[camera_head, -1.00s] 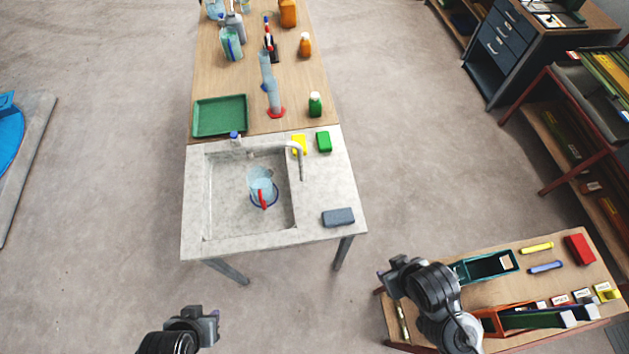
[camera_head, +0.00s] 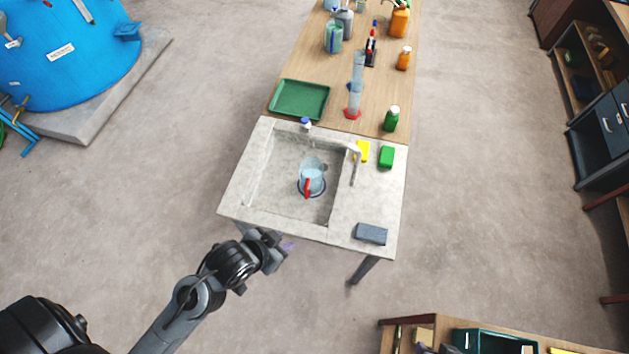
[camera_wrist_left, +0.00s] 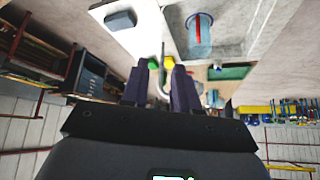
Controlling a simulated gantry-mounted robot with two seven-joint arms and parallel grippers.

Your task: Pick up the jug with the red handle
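The clear, bluish jug (camera_head: 313,172) with the red handle (camera_head: 307,188) stands in the sink basin (camera_head: 265,190), its handle facing my side. In the left wrist view the jug (camera_wrist_left: 204,35) shows upside down near the top, beyond my fingers. My left gripper (camera_head: 277,249) is in front of the sink's near edge, apart from the jug and empty. Its two purple fingers (camera_wrist_left: 159,88) stand apart in the left wrist view.
The faucet (camera_head: 355,165) stands right of the basin. A grey-blue block (camera_head: 371,233), a yellow sponge (camera_head: 363,152) and a green sponge (camera_head: 386,157) lie on the counter. A green tray (camera_head: 300,99), a tall cylinder (camera_head: 356,85) and bottles stand behind. Floor left of the sink is clear.

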